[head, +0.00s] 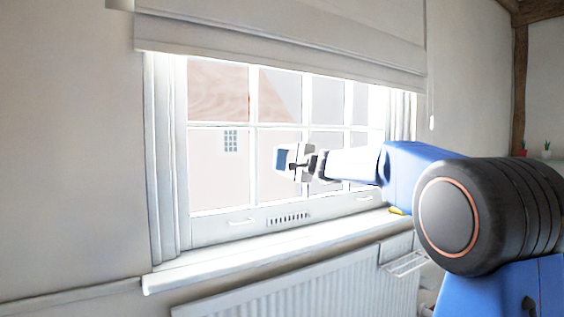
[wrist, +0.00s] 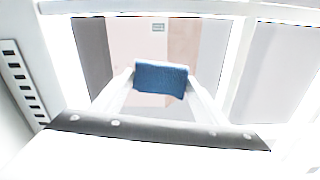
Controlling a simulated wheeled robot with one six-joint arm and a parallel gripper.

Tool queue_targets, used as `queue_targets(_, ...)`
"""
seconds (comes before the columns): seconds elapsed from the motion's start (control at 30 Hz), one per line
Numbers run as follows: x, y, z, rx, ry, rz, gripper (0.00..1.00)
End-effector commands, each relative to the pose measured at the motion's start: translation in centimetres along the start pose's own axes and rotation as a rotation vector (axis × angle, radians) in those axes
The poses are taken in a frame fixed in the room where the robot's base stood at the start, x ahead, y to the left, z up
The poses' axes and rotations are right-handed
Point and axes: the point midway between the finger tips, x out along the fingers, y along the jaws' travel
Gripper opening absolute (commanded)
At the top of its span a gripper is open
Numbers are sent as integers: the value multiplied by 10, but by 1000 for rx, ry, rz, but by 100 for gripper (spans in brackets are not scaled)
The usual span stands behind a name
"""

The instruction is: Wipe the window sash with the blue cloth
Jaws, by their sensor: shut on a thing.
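The blue cloth (wrist: 161,79) is held between my gripper's two fingers in the wrist view, in front of the window panes. In the head view the cloth (head: 281,159) shows as a small blue patch at the tip of my gripper (head: 290,160). My gripper is shut on it. The window sash (head: 254,140) is white with several panes, and its bars also show in the wrist view (wrist: 236,70). My gripper is in front of the lower panes, above the bottom rail. I cannot tell whether the cloth touches the sash.
A pale blind (head: 280,40) covers the window's top. The white sill (head: 260,254) runs below, with a small yellow thing (head: 398,211) at its right end. A radiator (head: 300,290) stands under the sill. A vent (head: 288,218) is on the bottom rail. Small plants (head: 546,150) stand far right.

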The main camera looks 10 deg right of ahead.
Motion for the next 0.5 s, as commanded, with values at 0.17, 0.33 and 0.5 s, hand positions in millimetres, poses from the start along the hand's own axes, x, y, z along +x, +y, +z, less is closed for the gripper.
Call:
queue_targets(0.17, 0, 0, -15, 2, 3, 2, 49)
queue_targets(0.33, 0, -2, -27, 0, 3, 2, 49)
queue_targets(0.5, -1, -3, -35, 2, 2, 1, 49)
